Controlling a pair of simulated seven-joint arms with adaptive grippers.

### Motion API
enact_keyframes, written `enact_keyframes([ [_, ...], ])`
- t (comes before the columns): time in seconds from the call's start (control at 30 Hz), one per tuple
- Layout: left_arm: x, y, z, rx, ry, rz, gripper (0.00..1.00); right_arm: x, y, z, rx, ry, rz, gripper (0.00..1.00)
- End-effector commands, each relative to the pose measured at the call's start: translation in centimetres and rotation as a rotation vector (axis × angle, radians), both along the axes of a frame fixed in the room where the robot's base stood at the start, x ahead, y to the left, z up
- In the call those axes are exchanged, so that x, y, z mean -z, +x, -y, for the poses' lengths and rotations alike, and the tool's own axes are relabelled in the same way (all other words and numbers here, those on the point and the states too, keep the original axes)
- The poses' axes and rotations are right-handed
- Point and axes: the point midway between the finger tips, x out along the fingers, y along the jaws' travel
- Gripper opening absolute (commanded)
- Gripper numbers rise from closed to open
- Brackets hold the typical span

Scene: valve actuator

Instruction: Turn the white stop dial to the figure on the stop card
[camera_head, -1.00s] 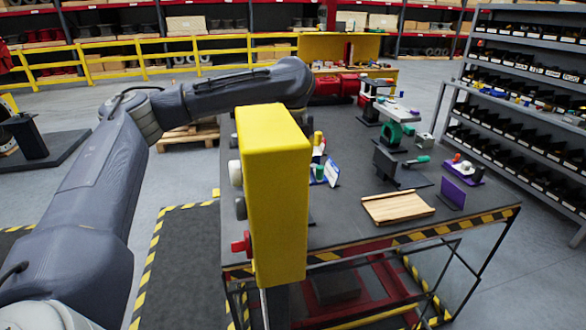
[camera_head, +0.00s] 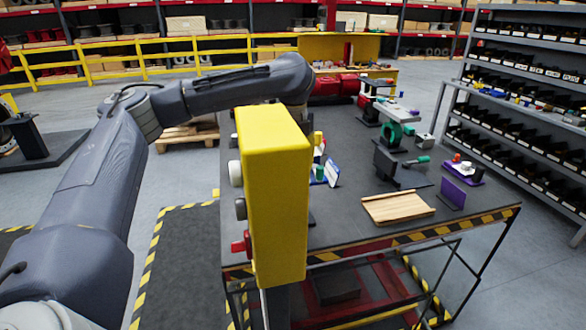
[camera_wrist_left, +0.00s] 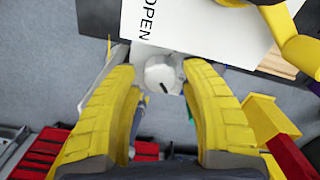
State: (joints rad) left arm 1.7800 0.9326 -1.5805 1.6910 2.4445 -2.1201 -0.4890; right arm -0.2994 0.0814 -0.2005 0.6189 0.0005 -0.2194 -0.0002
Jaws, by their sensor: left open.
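My left gripper (camera_wrist_left: 160,72) is open in the left wrist view, its two yellow fingers on either side of a round whitish dial (camera_wrist_left: 162,74). I cannot tell whether the fingers touch it. A white plate (camera_wrist_left: 195,22) marked "OPEN" lies just beyond the dial. In the head view my left arm reaches behind the yellow box, and its gripper is hidden. A small white-and-blue card (camera_head: 331,172) stands on the table there; I cannot read a figure on it. My right gripper is not in view.
The tall yellow box (camera_head: 277,195) stands in front of the table, with a white knob (camera_head: 235,173), a grey knob (camera_head: 240,209) and a red knob (camera_head: 239,246) on its left side. A wooden board (camera_head: 398,208) lies on the table (camera_head: 350,235). Shelves stand at the right.

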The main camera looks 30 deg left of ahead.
Motion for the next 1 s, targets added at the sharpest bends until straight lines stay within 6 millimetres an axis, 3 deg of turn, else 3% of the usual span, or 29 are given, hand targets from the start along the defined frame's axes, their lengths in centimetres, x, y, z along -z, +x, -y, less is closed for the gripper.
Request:
enact_keyframes([
  [0.5, -8.5, 0.1, 0.0, 0.0, 0.002, 0.004, 0.44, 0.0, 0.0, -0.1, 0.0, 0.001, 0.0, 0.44],
  [0.73, -10.5, 0.0, 0.0, -0.001, 0.001, 0.003, 0.44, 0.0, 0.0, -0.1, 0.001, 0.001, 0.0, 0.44],
  [1.0, -11.2, 0.0, 0.0, 0.0, 0.001, 0.002, 0.44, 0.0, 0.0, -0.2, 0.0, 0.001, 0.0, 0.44],
])
